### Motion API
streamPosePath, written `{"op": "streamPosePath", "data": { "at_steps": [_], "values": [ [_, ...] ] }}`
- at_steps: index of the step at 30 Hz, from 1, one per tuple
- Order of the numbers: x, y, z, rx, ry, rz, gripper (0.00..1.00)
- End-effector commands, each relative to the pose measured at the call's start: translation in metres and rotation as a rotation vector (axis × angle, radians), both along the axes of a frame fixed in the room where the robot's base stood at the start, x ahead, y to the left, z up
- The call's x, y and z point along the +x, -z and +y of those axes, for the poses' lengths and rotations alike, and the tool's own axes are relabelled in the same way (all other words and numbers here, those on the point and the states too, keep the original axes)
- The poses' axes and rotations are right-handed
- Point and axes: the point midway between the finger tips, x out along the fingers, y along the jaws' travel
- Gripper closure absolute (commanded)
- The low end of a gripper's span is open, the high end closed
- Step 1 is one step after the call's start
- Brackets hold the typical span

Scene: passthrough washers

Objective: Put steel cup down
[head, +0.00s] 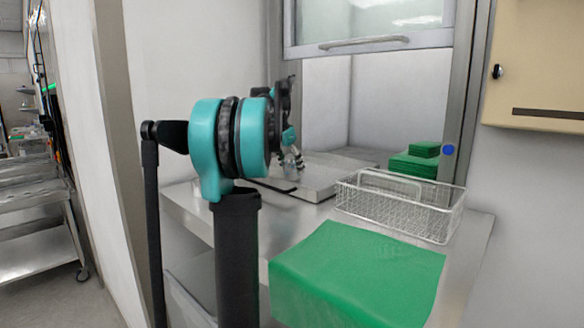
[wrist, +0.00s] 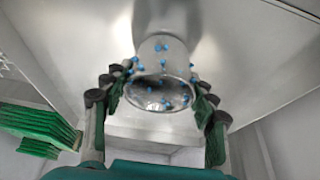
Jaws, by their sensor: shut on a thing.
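The steel cup (wrist: 162,55) is shiny metal with small blue spots. In the wrist view it stands out between the two fingers of my gripper (wrist: 161,76), which is shut on it. In the head view my gripper (head: 289,137) is partly hidden behind my teal arm joint. The cup (head: 293,158) shows only as a small shiny shape below it, over or at the flat metal tray (head: 318,185). I cannot tell whether the cup's base touches the surface.
A wire basket (head: 405,205) stands on the steel counter (head: 468,240), right of the flat tray. A green cloth-like block (head: 355,270) is at the front. Folded green cloths (head: 413,166) lie at the back right. A raised hatch window (head: 370,35) hangs above the opening.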

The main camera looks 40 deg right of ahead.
Motion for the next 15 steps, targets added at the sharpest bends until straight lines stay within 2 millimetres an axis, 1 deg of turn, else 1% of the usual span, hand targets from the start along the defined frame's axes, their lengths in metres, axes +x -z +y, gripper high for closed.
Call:
{"op": "streamPosePath", "data": {
  "at_steps": [5, 6, 10, 11, 15],
  "values": [
    [0.0001, 0.0028, -0.0001, 0.000, 0.000, 0.000, 0.73],
    [0.0001, 0.0026, -0.0001, 0.000, 0.000, 0.000, 0.39],
    [0.0000, 0.0025, 0.0000, 0.000, 0.000, 0.000, 0.23],
    [0.0000, 0.0025, 0.0000, 0.000, 0.000, 0.000, 0.22],
    [0.0001, 0.0025, 0.0000, 0.000, 0.000, 0.000, 0.22]
  ]
}}
